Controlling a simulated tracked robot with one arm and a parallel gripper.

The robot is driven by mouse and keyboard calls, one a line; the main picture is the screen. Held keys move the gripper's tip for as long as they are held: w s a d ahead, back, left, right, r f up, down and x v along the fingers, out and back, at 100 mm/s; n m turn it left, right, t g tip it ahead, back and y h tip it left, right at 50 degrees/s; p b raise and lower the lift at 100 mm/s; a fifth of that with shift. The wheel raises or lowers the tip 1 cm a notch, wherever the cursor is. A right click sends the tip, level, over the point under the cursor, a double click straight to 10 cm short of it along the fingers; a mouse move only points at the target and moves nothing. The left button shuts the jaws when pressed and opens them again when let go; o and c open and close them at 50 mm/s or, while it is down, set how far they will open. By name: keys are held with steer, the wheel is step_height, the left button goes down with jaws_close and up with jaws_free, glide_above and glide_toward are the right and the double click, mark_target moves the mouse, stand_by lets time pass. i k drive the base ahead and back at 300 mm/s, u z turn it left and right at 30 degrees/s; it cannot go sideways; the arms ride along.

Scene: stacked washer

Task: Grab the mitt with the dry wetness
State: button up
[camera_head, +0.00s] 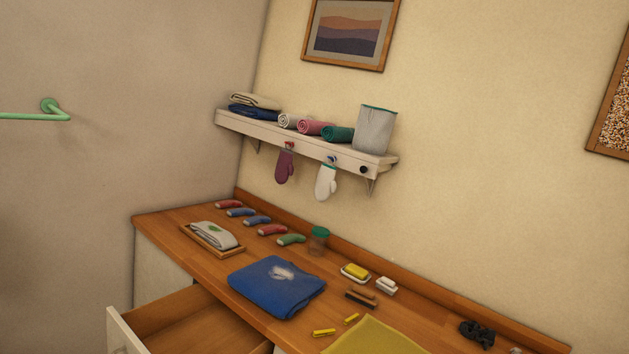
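Two mitts hang from hooks under the front of a wall shelf in the head view. The maroon mitt (284,167) hangs on the left from a red hook. The white mitt (326,182) hangs to its right. Both hang freely, apart from each other. I cannot tell from this distance which mitt is dry; no wet marks are clear on either. My gripper does not show in this view.
The shelf (300,140) holds folded and rolled towels and a grey bin (374,128). Below, the wooden counter (190,213) carries several socks, a blue shirt (277,287), a jar (319,240) and soap (356,271). A drawer (190,325) stands open at the lower left.

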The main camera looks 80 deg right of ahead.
mark_target(325, 183)
steer(key=u, duration=0.05)
steer(key=i, duration=2.35)
steer(key=z, duration=3.8)
steer(key=i, duration=1.05)
steer(key=z, duration=0.05)
